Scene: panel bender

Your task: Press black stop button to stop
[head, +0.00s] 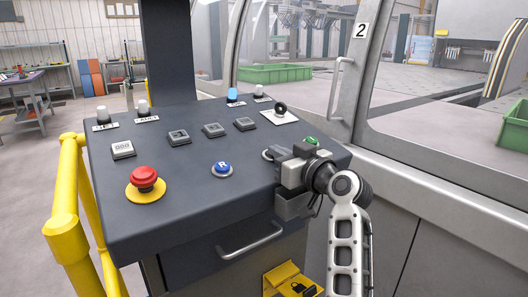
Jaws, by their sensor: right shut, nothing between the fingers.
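A dark sloped control panel (205,205) fills the middle of the head view. My right gripper (273,153) is over its right part, shut and empty, with its arm coming up from the lower right. Its fingertips are at a round button with a pale ring (266,156). The fingers cover most of that button, so its colour and whether they touch it cannot be told. A green button (312,141) shows just behind the gripper. A black round knob (280,106) stands on a white plate farther back. My left gripper is out of view.
A red mushroom button (144,178) on a yellow base and a blue button (222,168) are left of my gripper. Several grey square switches, such as this one (211,130), lie behind. A yellow rail (70,200) stands left; a windowed machine wall (440,155) is right.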

